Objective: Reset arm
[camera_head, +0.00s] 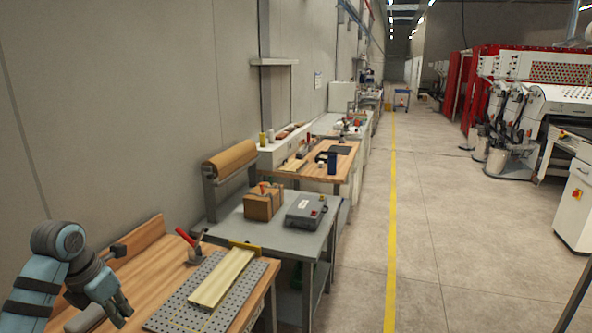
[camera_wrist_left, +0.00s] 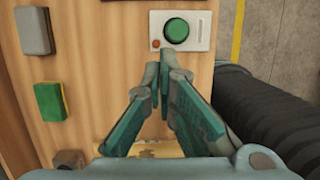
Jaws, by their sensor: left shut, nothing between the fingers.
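My left arm comes in at the lower left of the head view, bent over the near wooden workbench (camera_head: 140,262). My left gripper (camera_head: 124,310) points down at the left of a perforated metal plate (camera_head: 175,318). In the left wrist view my left gripper (camera_wrist_left: 163,62) has its teal fingers together with nothing between them. The fingertips appear just below a white panel with a round green button (camera_wrist_left: 176,30); I cannot tell whether they touch it. My right gripper is in neither view.
A pale board (camera_head: 222,278) lies on the plate, with a red-handled tool (camera_head: 190,243) behind it. A green and yellow sponge (camera_wrist_left: 51,101) and a grey block (camera_wrist_left: 33,32) lie left of the fingers. A grey table (camera_head: 255,228) stands beyond; the aisle floor (camera_head: 430,230) is clear.

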